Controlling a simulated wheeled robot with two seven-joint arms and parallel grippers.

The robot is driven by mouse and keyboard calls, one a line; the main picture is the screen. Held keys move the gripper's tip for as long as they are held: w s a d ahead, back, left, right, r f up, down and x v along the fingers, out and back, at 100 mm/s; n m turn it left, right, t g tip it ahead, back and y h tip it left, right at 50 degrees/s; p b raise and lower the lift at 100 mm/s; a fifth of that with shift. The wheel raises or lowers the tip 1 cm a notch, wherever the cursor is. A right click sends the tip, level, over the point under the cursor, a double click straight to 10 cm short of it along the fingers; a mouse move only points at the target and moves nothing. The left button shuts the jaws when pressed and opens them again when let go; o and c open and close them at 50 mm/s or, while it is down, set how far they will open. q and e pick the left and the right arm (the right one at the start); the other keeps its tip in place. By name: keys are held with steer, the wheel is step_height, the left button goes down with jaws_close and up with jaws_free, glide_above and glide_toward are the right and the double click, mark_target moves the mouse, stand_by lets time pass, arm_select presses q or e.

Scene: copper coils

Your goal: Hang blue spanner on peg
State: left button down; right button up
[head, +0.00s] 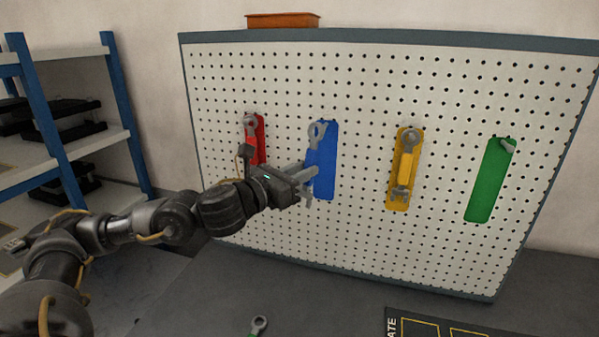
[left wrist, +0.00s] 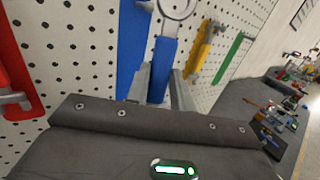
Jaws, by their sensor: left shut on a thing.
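The blue spanner's grey ring end (head: 317,131) points up in front of the top of the blue strip (head: 325,180) on the pegboard. My left gripper (head: 308,177) is shut on the spanner, whose blue handle (left wrist: 161,66) shows between the fingers in the left wrist view. The spanner is roughly upright, its grey lower end just below the fingers. In the left wrist view a small grey peg (left wrist: 146,5) shows at the top of the blue strip, left of the ring. My right gripper is not in view.
A red strip (head: 261,140) with a spanner is left, near my arm. A yellow strip (head: 390,200) with a yellow spanner (head: 405,165) and a green strip (head: 487,185) with a peg are right. A green-handled spanner (head: 259,325) lies on the table. Shelves (head: 85,145) stand left.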

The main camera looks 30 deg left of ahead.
arm_select(q)
steer(key=w+a+f, duration=0.1)
steer(key=w+a, duration=0.1)
steer(key=w, duration=0.6)
steer(key=shift+w+f, duration=0.2)
stand_by(0.6)
stand_by(0.6)
steer(key=c, duration=1.1)
jaws_free()
steer(key=shift+f, duration=0.15)
